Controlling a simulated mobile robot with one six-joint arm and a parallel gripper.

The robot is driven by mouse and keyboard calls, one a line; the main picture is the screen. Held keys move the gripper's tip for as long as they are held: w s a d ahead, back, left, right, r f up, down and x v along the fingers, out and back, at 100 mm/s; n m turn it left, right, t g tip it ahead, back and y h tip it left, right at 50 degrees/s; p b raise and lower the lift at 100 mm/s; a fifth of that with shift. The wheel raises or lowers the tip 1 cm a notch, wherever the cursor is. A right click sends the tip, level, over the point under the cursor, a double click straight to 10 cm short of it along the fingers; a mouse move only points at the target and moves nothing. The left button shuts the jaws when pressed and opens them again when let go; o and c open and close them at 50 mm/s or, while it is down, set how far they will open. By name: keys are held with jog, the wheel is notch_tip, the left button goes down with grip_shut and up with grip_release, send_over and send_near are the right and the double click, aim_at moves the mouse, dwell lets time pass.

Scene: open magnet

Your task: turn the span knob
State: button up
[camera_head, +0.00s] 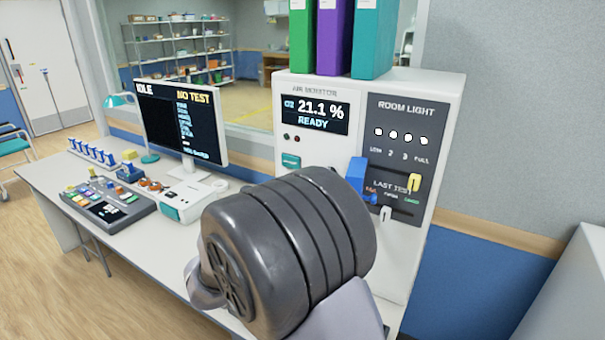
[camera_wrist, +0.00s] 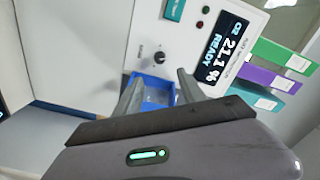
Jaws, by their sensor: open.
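A small dark round knob (camera_wrist: 160,57) sits on the white air monitor cabinet (camera_wrist: 105,30) in the wrist view, with markings around it too small to read. I take it to be the span knob. My gripper (camera_wrist: 159,73) is open and empty, its two grey fingers pointing at the panel with the knob between and just beyond the tips. I see no contact. In the head view my arm hides the knob and the fingers. The cabinet (camera_head: 345,240) there carries a display (camera_head: 315,114) reading 21.1 % READY.
A blue box-like part (camera_head: 357,174) juts from the panel; it shows between my fingers (camera_wrist: 152,92). A teal button (camera_head: 291,160) is left of it. A monitor (camera_head: 180,122) stands on the desk at left.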

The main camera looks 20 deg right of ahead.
jog(key=b+x, duration=0.1)
jog(key=x, duration=1.5)
jog(key=shift+d, duration=0.4)
jog(key=shift+c, duration=0.5)
grip_shut()
